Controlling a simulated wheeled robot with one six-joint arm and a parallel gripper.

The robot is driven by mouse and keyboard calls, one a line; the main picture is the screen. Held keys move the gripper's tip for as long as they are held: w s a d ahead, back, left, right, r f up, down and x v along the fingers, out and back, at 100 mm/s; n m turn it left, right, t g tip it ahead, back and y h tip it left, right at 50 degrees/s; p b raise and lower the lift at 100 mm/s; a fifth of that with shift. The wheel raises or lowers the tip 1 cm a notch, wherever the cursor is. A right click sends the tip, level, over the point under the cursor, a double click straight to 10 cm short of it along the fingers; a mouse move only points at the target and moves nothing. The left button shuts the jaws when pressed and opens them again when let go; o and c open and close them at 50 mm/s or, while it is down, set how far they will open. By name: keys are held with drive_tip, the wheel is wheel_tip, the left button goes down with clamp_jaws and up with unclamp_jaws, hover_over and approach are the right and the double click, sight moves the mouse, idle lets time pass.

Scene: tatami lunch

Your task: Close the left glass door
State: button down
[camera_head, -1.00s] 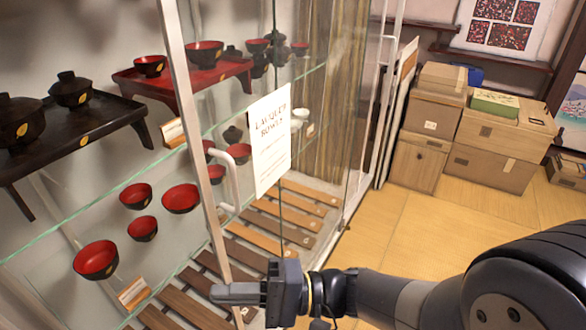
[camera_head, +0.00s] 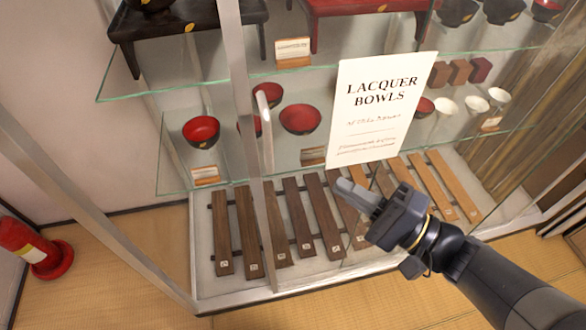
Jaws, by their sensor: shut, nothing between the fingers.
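The glass display case has a pale upright door stile (camera_head: 238,95) with a white bar handle (camera_head: 265,138) on it, which I take to belong to the left glass door. The glass itself is barely visible, so I cannot tell exactly how far the door stands open. A white "Lacquer Bowls" sign (camera_head: 375,110) is to the right of the handle. My gripper (camera_head: 345,188) is shut and empty. Its fingers point up and left, right of and below the handle, apart from it in the picture.
Another slanting metal post (camera_head: 95,215) stands at the case's left. Red bowls (camera_head: 300,119) and white cups (camera_head: 446,107) are on the glass shelves. Wooden slats (camera_head: 305,218) lie on the base. A red fire extinguisher (camera_head: 22,240) stands on the floor at far left. Tatami floor is clear in front.

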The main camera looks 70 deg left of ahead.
drive_tip(key=s+a+r+p, duration=0.1)
drive_tip(key=s+a, duration=0.4)
drive_tip(key=s, duration=0.3)
drive_tip(key=shift+r, duration=0.3)
